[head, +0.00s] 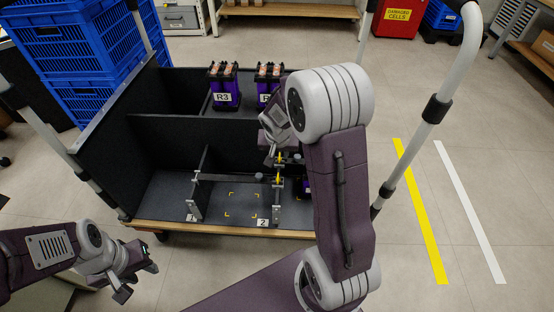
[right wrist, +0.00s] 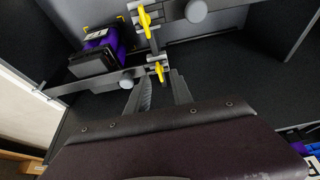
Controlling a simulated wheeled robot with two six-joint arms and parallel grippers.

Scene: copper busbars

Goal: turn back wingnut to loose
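Two yellow wingnuts sit on a clamp post in the cart's front compartment. In the right wrist view, one wingnut (right wrist: 159,71) is just beyond and between my right fingertips (right wrist: 160,77). The other wingnut (right wrist: 145,20) is farther up the post. In the head view, the wingnuts (head: 279,159) and (head: 278,180) show beside the grey clamp post (head: 277,205). My right gripper is open, its fingers apart; I cannot tell whether they touch the wingnut. In the head view my right arm hides part of it. My left gripper (head: 138,283) is open and empty, outside the cart at lower left.
A grey bar runs between the posts, with another post (head: 197,200) at left. Purple cells, one marked R3 (head: 223,88), stand in the rear compartment. Another purple cell (right wrist: 103,45) is near the clamp. Blue crates (head: 75,55) and white cart rails flank the cart.

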